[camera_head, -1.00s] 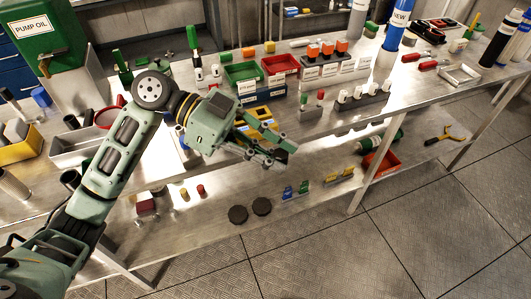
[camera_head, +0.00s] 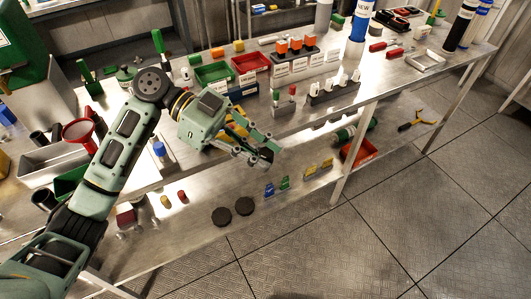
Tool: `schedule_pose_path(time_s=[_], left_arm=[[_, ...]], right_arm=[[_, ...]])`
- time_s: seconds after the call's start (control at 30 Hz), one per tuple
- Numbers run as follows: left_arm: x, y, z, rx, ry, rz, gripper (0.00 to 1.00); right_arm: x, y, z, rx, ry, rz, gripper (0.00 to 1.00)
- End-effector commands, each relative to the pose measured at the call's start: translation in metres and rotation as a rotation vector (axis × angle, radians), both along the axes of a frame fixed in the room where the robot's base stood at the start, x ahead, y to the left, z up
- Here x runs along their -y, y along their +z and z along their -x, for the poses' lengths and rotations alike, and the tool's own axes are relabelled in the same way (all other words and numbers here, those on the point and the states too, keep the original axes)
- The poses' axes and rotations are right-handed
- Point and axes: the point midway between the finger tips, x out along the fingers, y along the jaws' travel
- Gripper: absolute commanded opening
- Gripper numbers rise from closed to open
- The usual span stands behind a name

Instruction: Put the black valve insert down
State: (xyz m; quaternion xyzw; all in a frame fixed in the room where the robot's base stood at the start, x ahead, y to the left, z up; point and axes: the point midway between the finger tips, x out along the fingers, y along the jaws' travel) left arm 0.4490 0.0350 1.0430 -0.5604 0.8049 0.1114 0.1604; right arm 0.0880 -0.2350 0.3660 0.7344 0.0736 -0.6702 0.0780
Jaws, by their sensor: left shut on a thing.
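My left gripper (camera_head: 262,151) is in front of the workbench's front edge, above the lower shelf. It is shut on a small dark piece, the black valve insert (camera_head: 266,155), which the fingers mostly hide. The gripper's wrist covers part of the bench top and a yellow thing behind it. My right gripper is not in view.
On the lower shelf lie two black discs (camera_head: 222,216) and a red bin (camera_head: 359,151).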

Motion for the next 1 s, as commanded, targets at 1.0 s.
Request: schedule_pose_path(time_s=[1.0], left_arm=[[-0.056,0.082,0.042,0.001,0.606,0.000,0.00]], right_arm=[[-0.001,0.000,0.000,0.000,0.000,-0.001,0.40]])
